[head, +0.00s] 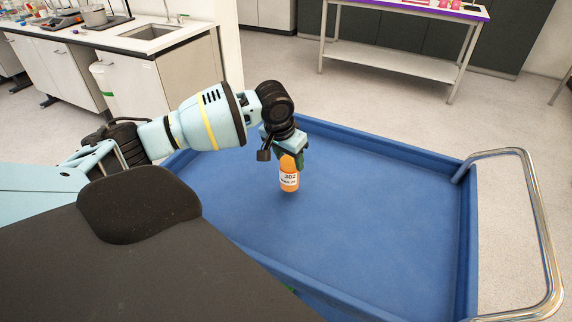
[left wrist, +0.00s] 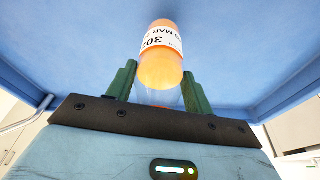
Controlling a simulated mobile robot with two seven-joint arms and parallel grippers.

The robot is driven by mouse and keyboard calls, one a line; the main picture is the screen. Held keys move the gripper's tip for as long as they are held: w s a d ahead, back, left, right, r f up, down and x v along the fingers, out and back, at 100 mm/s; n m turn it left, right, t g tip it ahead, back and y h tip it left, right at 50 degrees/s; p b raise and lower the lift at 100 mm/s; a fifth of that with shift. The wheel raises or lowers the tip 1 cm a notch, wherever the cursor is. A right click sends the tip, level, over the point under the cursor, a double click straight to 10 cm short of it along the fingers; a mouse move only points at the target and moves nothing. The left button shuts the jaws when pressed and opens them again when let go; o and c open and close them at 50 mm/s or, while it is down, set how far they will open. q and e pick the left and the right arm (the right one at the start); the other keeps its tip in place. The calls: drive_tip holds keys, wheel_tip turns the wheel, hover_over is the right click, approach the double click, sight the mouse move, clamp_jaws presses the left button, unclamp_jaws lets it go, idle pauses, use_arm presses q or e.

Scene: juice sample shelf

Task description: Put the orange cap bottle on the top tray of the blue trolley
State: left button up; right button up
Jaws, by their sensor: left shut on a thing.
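The orange cap bottle (head: 289,178) has orange contents and a white label reading 302. My left gripper (head: 291,157) is shut on its upper end and holds it upright over the blue top tray of the trolley (head: 350,240). In the left wrist view the bottle (left wrist: 161,65) stands out between the green fingers (left wrist: 158,85), with the blue tray surface behind it. I cannot tell whether the bottle's base touches the tray. The fingers partly hide the cap. My right gripper is not in view.
The tray has a raised blue rim and is otherwise empty, with free room around the bottle. A chrome handle (head: 540,235) is at the trolley's right end. A bench (head: 390,60) stands behind, and a sink counter (head: 150,38) is at the back left.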

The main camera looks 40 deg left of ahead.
sight(286, 165)
use_arm(q)
drive_tip(key=shift+w+a+f, duration=0.1)
drive_tip(key=shift+a+f, duration=0.25)
drive_tip(key=shift+f, duration=0.25)
drive_tip(key=shift+a+f, duration=0.3)
drive_tip(key=shift+f, duration=0.8)
drive_tip(key=shift+f, duration=0.1)
drive_tip(key=o, duration=1.1)
drive_tip(key=shift+o, duration=0.2)
drive_tip(key=p+v, duration=0.1)
drive_tip(key=v, duration=1.1)
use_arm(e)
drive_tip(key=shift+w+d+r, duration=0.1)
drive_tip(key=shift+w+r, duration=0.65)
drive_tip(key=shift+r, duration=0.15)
